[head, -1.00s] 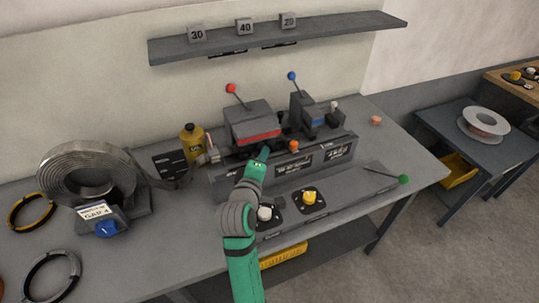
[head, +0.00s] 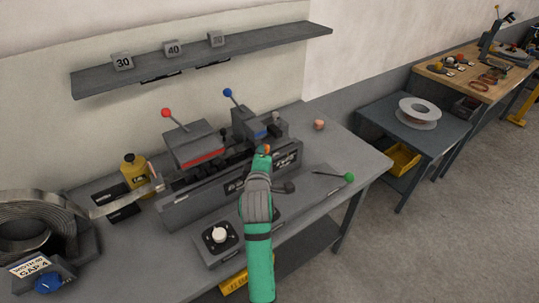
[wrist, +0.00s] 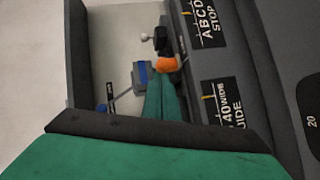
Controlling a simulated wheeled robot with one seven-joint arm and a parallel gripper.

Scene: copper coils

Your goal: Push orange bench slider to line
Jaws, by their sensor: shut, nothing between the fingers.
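The orange slider knob (head: 267,149) stands on the rail of the grey bench fixture (head: 180,207), near its right end. It also shows in the wrist view (wrist: 167,64), just past my fingertips. My gripper (head: 264,157) is shut and empty, right at the knob's near left side in the head view; contact is unclear. In the wrist view my shut green fingers (wrist: 163,97) point at the knob. My arm hides part of the fixture front.
A red-handled unit (head: 195,145) and a blue-handled unit (head: 250,122) stand behind the rail. A white button (head: 219,235) and green-knobbed lever (head: 348,177) are in front. A yellow bottle (head: 135,168) stands left. The bench's right end is mostly clear.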

